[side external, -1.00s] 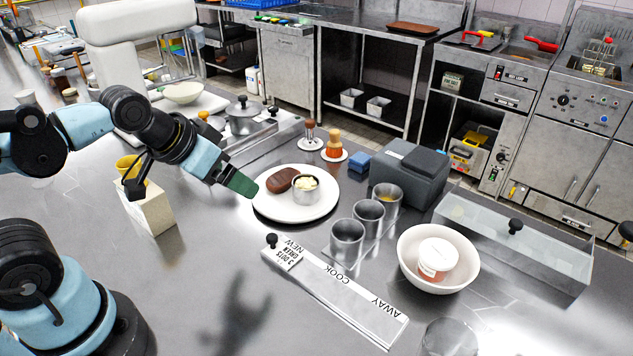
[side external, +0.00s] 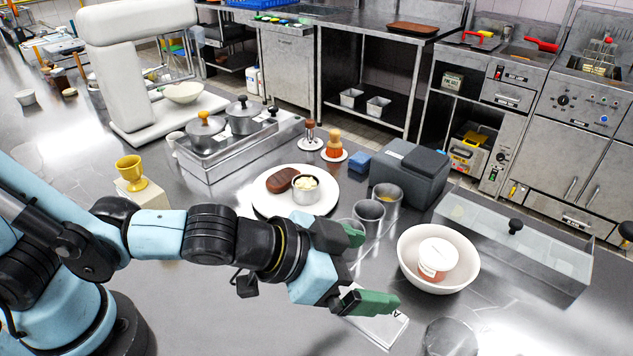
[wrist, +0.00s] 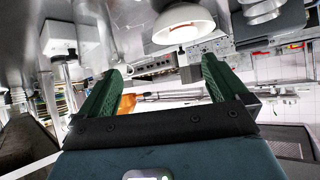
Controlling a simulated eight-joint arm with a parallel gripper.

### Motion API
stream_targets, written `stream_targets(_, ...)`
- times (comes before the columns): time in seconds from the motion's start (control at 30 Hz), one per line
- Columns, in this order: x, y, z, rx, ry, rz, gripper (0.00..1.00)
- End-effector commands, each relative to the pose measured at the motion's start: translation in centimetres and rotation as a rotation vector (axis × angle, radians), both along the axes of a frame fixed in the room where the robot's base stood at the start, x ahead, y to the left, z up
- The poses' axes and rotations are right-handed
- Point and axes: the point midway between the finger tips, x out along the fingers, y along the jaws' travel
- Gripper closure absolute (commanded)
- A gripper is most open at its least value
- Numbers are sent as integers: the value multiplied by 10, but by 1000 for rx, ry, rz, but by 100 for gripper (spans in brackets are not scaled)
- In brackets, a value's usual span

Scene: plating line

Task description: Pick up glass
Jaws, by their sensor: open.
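A clear glass (side external: 450,338) stands on the steel counter at the bottom edge of the side view, partly cut off and hard to make out against the metal. My gripper (side external: 374,270) is open and empty, its green fingers spread wide, to the left of the glass and apart from it. The gripper also shows in the wrist view (wrist: 162,70), with nothing held between its fingers. I cannot pick out the glass surely in the wrist view.
A white bowl (side external: 408,281) holding a tub is just right of my gripper. Metal cups (side external: 369,214) stand behind the gripper, one partly hidden. A plate (side external: 265,207) with food lies farther back. A label strip (side external: 392,333) lies under the gripper.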

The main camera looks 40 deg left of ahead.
Motion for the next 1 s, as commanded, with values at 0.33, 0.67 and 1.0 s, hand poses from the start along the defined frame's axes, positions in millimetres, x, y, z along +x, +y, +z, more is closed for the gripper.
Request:
stream_targets(0.33, -56, -74, -9, -80, -64, -205, 0)
stream_targets(0.67, -39, -91, -22, -82, -65, -205, 0)
stream_targets(1.0, -17, -113, -39, -82, -64, -205, 0)
